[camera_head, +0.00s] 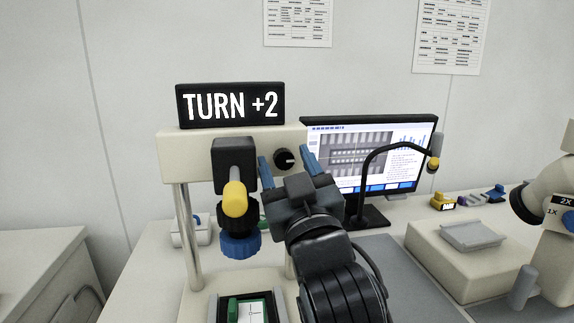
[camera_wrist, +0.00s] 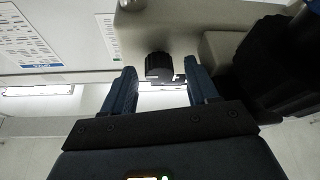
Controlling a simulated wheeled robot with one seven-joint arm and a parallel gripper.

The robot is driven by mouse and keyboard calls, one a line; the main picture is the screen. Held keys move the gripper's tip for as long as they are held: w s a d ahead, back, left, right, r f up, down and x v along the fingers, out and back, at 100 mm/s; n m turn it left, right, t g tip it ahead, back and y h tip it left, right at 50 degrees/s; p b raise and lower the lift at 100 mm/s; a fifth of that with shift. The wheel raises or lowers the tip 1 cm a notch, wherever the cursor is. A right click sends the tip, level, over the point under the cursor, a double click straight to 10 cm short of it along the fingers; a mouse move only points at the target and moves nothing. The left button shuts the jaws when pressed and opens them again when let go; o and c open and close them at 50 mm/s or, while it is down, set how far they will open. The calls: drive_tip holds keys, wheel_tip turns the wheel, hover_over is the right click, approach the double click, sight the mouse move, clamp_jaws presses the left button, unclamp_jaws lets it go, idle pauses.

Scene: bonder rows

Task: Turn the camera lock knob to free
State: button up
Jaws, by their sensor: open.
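A small round black knob (camera_head: 284,159) with a light mark sits on the front of the beige crossbar (camera_head: 176,160). It also shows in the wrist view (camera_wrist: 158,66). My gripper (camera_head: 286,164) is open, with one blue finger on each side of the knob. In the wrist view the fingers (camera_wrist: 159,78) stand apart, with gaps on both sides of the knob, and the knob lies near the fingertips. I see no contact. A black sign (camera_head: 230,105) reading "TURN +2" stands on top of the crossbar. No lettering for free or locked is readable at the knob.
A black camera block with a yellow-tipped lever (camera_head: 235,199) and a blue ring (camera_head: 240,243) hangs left of my gripper. A monitor (camera_head: 400,150) and a black gooseneck lamp (camera_head: 370,165) stand to the right. A beige box (camera_head: 440,255) and microscope (camera_head: 555,205) are further right.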

drive_tip(key=shift+c, duration=0.3)
drive_tip(key=c, duration=1)
